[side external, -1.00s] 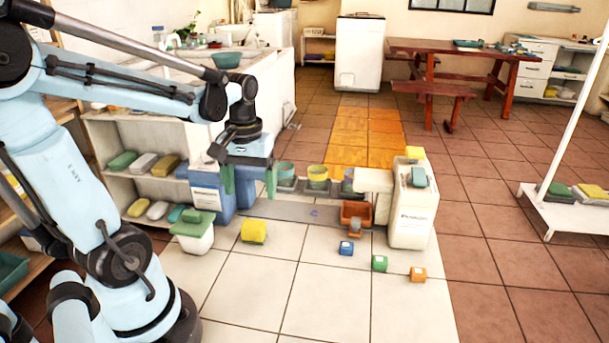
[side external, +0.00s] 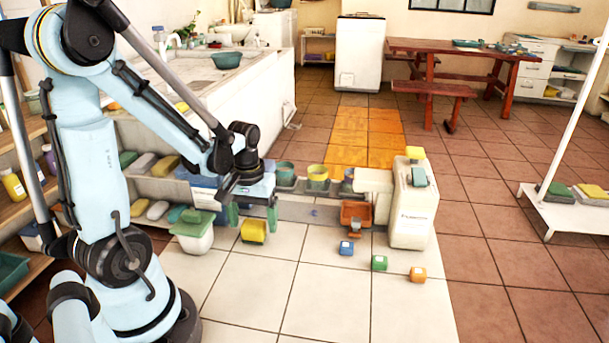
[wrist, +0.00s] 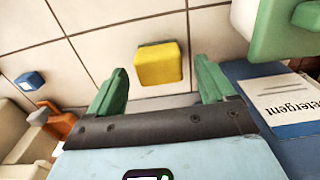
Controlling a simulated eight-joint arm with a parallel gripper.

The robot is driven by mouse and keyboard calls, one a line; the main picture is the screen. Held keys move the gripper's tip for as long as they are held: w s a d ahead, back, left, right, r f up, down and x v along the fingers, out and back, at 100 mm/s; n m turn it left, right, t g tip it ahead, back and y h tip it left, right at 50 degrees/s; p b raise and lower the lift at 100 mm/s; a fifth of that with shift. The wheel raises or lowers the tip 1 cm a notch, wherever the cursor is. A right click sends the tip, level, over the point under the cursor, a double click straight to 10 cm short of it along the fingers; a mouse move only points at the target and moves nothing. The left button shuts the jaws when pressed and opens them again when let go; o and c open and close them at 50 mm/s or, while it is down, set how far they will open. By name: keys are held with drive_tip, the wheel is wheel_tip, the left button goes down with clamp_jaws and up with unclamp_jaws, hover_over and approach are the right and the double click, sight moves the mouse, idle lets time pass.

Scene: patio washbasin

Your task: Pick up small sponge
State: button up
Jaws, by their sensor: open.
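A yellow block (side external: 254,231), which looks like the small sponge, lies on the pale floor tiles. In the wrist view the yellow sponge (wrist: 158,63) shows between and just beyond my green fingertips. My gripper (side external: 252,215) is open and empty, pointing down close above and behind the sponge. In the wrist view my gripper (wrist: 160,72) has a finger on each side of the sponge's outline, with no clear contact. I cannot tell the exact height gap.
A white bucket with a green lid (side external: 193,232) stands left of the sponge. A blue detergent box (wrist: 285,95) is close beside my gripper. Small blue (side external: 346,247), green (side external: 379,263) and orange (side external: 418,274) blocks lie to the right. The front tiles are clear.

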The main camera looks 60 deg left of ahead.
drive_tip(key=shift+f, duration=1.1)
drive_tip(key=c, duration=1.1)
drive_tip(key=shift+r, duration=0.15)
drive_tip(key=shift+r, duration=0.4)
wheel_tip(320, 180, up, 3)
drive_tip(key=shift+r, duration=0.1)
drive_tip(key=d+r, duration=0.6)
drive_tip(key=d, duration=0.5)
drive_tip(key=shift+s+d+r, duration=0.3)
drive_tip(key=shift+s+r, duration=0.1)
drive_tip(key=shift+s, duration=0.05)
